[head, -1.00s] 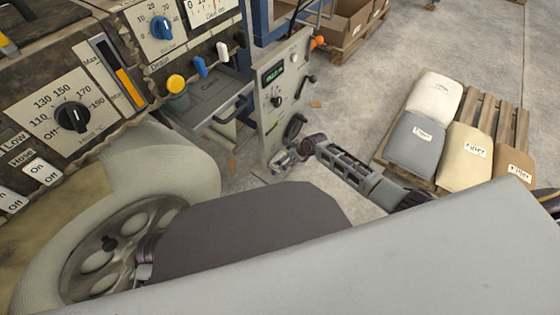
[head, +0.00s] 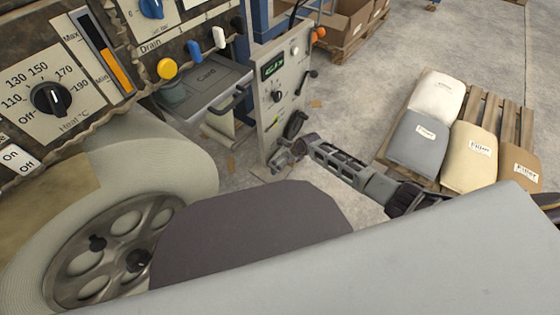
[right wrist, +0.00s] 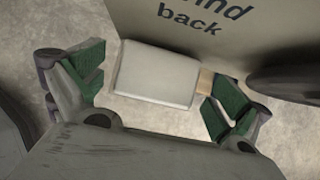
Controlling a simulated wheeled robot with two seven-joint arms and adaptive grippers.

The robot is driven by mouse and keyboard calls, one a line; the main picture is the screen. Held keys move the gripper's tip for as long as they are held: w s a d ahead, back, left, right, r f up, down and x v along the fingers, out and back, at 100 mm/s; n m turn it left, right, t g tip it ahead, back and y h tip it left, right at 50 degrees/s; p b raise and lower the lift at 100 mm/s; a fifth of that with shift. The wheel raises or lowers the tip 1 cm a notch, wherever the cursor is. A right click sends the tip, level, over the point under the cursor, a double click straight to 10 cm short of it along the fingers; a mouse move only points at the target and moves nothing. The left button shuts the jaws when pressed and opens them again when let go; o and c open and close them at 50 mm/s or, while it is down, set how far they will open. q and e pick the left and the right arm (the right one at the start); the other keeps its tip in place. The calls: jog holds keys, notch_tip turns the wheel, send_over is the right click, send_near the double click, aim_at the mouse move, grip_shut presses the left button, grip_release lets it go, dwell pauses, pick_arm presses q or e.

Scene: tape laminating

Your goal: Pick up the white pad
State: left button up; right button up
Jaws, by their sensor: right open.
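A white pad (right wrist: 155,75), block-shaped with a small wooden piece at its right end, lies between the fingers in the right wrist view. My right gripper (right wrist: 155,90) is open, with one green-lined finger on each side of the pad. There are visible gaps between the fingers and the pad. In the head view my right gripper (head: 285,160) is low beside the grey control panel. I cannot make out the pad there. My left gripper is not visible in the head view now.
A grey panel (head: 270,100) with knobs and a handle stands behind the right gripper. A drawer (head: 205,85) and a large pale roll (head: 150,150) are to the left. A pallet (head: 510,125) with several filler bags is at the right.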

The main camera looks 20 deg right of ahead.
jog(key=shift+w+f, duration=0.1)
jog(key=shift+f, duration=0.05)
dwell(0.4)
jog(key=c, duration=0.9)
